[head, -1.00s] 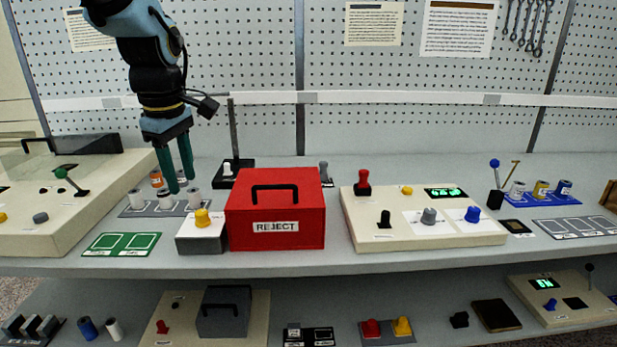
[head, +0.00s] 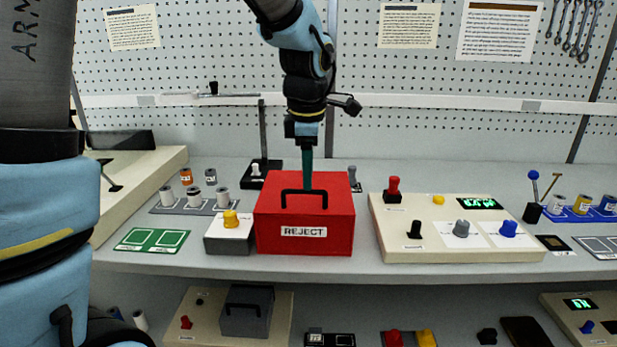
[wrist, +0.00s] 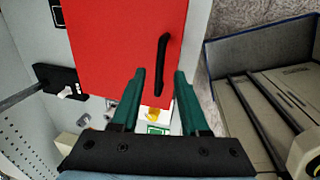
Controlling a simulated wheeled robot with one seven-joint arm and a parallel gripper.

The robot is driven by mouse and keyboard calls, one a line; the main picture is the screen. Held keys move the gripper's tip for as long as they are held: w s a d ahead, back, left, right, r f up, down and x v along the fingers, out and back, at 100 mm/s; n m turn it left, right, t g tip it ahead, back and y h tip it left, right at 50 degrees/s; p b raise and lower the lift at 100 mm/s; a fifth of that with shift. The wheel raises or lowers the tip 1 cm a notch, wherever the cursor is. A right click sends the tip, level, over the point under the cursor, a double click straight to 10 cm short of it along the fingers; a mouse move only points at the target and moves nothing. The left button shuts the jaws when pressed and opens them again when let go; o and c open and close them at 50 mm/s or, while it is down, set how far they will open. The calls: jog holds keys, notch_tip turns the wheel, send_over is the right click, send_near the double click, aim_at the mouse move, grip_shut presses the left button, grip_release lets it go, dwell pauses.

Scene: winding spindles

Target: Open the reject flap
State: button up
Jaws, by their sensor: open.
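The reject flap is the red lid (head: 335,182) of a red box labelled REJECT (head: 303,232), and it lies shut. A black bar handle (head: 304,191) stands on the lid near its front edge. The wrist view shows the red lid (wrist: 115,40) and the handle (wrist: 163,60) too. My gripper (head: 307,184) is over the lid, at the handle. In the wrist view my gripper (wrist: 160,76) is open, its green fingers spread, with the handle's lower end in line with the gap. I cannot tell whether the fingers reach down around the bar.
A grey block with a yellow knob (head: 231,219) stands close left of the box. A cream control panel (head: 450,252) with knobs is to its right. Several spindles stand on a grey rack (head: 175,208) at the left. A black-based post (head: 258,178) stands behind.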

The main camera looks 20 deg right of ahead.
jog(key=shift+w+d+f, duration=0.1)
jog(key=shift+w+f, duration=0.05)
jog(key=shift+f, duration=0.55)
jog(key=shift+w+f, duration=0.1)
jog(key=shift+f, duration=0.55)
jog(key=shift+c, duration=0.2)
grip_shut()
